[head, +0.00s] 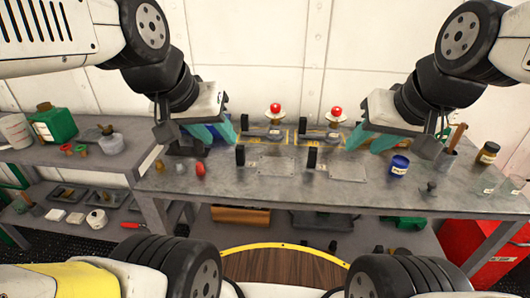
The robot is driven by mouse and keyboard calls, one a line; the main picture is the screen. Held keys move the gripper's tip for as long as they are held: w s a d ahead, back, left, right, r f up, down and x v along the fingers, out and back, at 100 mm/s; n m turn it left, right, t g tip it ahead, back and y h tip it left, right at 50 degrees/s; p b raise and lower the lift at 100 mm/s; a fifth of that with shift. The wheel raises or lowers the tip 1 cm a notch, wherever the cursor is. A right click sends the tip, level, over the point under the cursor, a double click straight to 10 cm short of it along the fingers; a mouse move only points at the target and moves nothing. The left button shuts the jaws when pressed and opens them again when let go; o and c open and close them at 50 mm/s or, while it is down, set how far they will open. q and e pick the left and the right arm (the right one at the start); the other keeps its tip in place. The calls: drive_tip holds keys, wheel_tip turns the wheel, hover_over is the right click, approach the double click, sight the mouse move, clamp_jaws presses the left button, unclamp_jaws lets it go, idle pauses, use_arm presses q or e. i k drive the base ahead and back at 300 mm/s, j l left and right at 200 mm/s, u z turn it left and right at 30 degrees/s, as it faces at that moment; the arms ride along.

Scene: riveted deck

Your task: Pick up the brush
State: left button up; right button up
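A brown wooden handle (457,136) stands tilted in a dark cup at the right end of the workbench (300,203). It looks like the brush, but its lower end is hidden in the cup, so I cannot tell for sure. My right gripper (362,150) is to the left of it, with its teal fingers spread and nothing seen between them. My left gripper (222,144) is over the left part of the bench, far from the handle. Its teal fingers are also apart, with nothing seen between them.
A blue jar (399,166), a brown jar (488,153) and a small dark knob (431,187) are near the handle. Two red-topped fixtures (275,114) (336,117) stand at the back. A red cabinet (478,250) is below right. The bench's front middle is mostly clear.

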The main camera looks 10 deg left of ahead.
sight(458, 135)
drive_tip(key=z, duration=1.35)
